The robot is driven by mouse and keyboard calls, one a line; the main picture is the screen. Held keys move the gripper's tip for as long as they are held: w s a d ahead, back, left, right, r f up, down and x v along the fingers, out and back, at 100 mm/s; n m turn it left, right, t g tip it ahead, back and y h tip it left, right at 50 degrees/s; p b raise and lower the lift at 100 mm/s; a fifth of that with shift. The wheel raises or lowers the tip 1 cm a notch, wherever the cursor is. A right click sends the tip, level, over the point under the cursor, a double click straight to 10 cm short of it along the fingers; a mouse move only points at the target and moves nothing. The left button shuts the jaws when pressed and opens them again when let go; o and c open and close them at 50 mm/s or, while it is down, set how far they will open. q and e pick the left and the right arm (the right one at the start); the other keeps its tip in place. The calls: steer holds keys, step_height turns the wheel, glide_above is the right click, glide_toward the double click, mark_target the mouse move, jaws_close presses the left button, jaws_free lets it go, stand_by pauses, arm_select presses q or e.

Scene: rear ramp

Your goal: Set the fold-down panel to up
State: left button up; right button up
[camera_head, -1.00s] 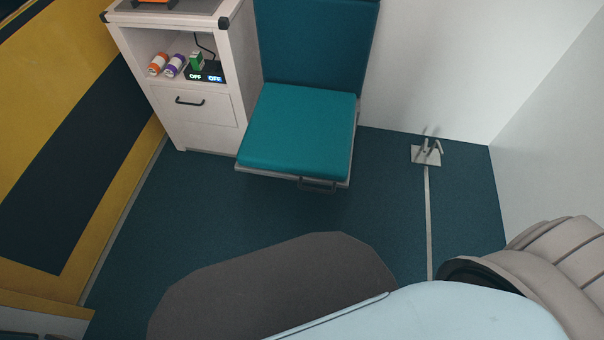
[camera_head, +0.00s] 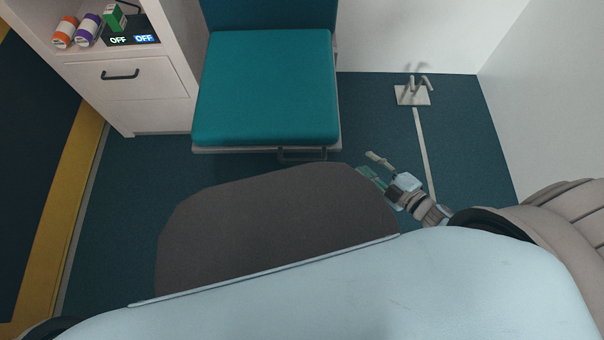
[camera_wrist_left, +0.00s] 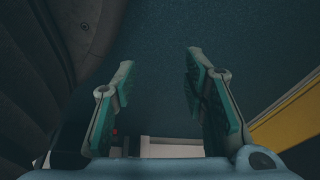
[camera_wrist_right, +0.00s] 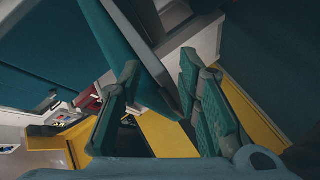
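The fold-down panel (camera_head: 268,88) is a teal padded seat, folded down and roughly level in front of its teal backrest (camera_head: 270,14). A dark handle (camera_head: 302,155) sits under its front edge. My right gripper (camera_head: 369,165) is open and empty, to the right of the handle and apart from it. In the right wrist view, the panel's teal pad and grey edge (camera_wrist_right: 143,48) run beyond and between the open fingers (camera_wrist_right: 160,64). My left gripper (camera_wrist_left: 160,60) is open and empty over dark floor; it is out of sight in the head view.
A white cabinet (camera_head: 150,98) with a drawer and shelf items stands left of the panel. A metal floor bracket (camera_head: 412,95) is at the right by the white wall (camera_head: 400,40). Teal floor (camera_head: 375,115) is clear between panel and bracket.

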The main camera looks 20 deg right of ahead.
steer(key=a+n+y+b, duration=0.3)
steer(key=a+n+y, duration=0.1)
steer(key=n, duration=0.1)
steer(key=n+g+y+b, duration=0.3)
steer(key=n+y, duration=0.1)
steer(key=n, duration=0.2)
glide_toward(300, 159)
steer(key=x, duration=0.9)
steer(key=shift+f, duration=0.45)
steer(key=shift+w+a+g, duration=0.3)
steer(key=shift+a, duration=0.15)
arm_select(q)
steer(key=w+d+f, duration=0.1)
steer(key=w+f, duration=0.3)
steer(key=w, duration=0.2)
steer(key=shift+f+t, duration=0.15)
steer(key=shift+t, duration=0.25)
arm_select(e)
jaws_close()
arm_select(q)
steer(key=shift+d, duration=0.1)
